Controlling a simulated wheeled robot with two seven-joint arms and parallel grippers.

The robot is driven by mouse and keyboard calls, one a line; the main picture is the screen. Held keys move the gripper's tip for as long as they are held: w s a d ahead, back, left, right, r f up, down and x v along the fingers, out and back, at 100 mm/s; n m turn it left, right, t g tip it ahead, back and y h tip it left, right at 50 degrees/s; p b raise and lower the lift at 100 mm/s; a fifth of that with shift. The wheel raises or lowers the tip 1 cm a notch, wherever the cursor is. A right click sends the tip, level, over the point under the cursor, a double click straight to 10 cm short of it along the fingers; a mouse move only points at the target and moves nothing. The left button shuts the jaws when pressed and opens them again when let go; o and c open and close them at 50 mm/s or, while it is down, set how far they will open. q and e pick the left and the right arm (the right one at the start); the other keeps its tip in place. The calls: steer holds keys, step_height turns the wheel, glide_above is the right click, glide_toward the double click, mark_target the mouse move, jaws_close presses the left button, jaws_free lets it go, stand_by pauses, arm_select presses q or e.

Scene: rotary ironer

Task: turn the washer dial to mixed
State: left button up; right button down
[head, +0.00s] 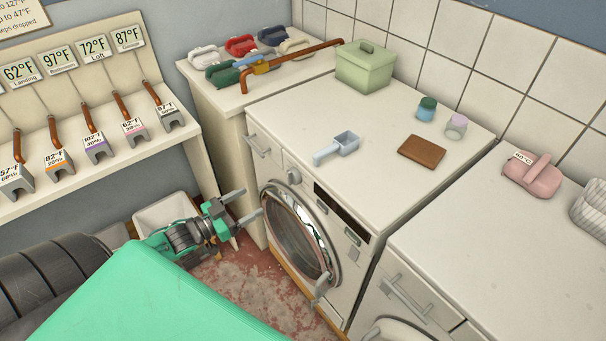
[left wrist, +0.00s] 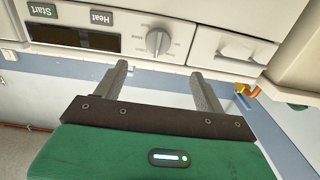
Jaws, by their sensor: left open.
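The washer (head: 300,240) is white with a round chrome-rimmed door. Its dial (head: 293,176) is a pale round knob on the front panel, left of a dark display (head: 342,212). In the left wrist view the panel appears upside down, and the dial (left wrist: 158,41) has a raised grip bar and tick marks around it. The markings are too small to read. My left gripper (head: 253,201) is open and empty in front of the washer. In the wrist view its fingers (left wrist: 159,71) point toward the dial, apart from it. My right gripper is out of view.
A drawer handle (head: 258,146) projects left of the dial. The door handle (head: 322,288) sticks out low on the right. A white bin (head: 165,212) is behind my left arm.

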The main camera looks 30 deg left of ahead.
mark_target(292, 177)
arm_select(q)
steer(key=p+x, duration=0.2)
steer(key=x, duration=1.1)
steer(key=shift+w+d+r+p, duration=0.3)
steer(key=shift+r, duration=0.05)
steer(key=c, duration=1)
steer(key=shift+o, duration=0.2)
